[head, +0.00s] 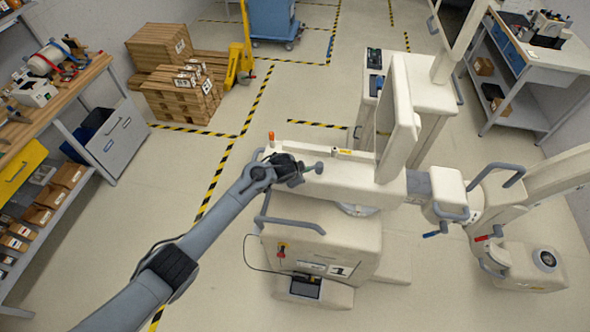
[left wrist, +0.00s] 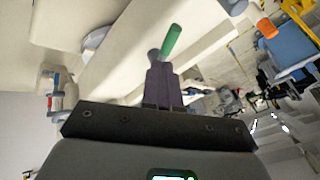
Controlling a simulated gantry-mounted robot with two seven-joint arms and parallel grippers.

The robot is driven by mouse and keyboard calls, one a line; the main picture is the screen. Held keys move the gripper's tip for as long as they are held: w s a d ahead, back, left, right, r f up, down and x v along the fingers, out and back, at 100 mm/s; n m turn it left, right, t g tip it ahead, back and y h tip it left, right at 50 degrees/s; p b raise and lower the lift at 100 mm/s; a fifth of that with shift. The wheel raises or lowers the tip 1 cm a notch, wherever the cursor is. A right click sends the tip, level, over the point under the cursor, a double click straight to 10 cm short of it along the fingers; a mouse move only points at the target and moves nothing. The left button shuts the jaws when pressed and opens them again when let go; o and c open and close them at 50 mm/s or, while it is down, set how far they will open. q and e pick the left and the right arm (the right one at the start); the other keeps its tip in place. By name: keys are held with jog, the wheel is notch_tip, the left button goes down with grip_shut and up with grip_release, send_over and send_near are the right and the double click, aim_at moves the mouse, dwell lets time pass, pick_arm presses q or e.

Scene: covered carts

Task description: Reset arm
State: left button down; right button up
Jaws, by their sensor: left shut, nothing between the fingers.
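My left arm reaches in from the lower left in the head view. My left gripper (head: 304,171) is over the top of a cream wheeled machine (head: 320,247) marked "1". In the left wrist view the dark fingers (left wrist: 162,72) are together with nothing between them. A green-ended handle (left wrist: 172,41) shows just beyond the fingertips; I cannot tell whether they touch it. An orange knob (head: 271,138) stands on the machine near the gripper and also shows in the left wrist view (left wrist: 266,27). My right gripper is not in view.
The machine's cream arm (head: 462,194) extends right. A cream cart with a screen (head: 401,120) stands behind. A shelf bench (head: 62,100) is at left, stacked wooden crates (head: 180,90) behind, a worktable (head: 545,55) at right. Floor between bench and machine is clear.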

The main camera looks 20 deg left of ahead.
pick_arm(q)
jog(key=shift+s+r, duration=0.25)
jog(key=shift+r, duration=0.05)
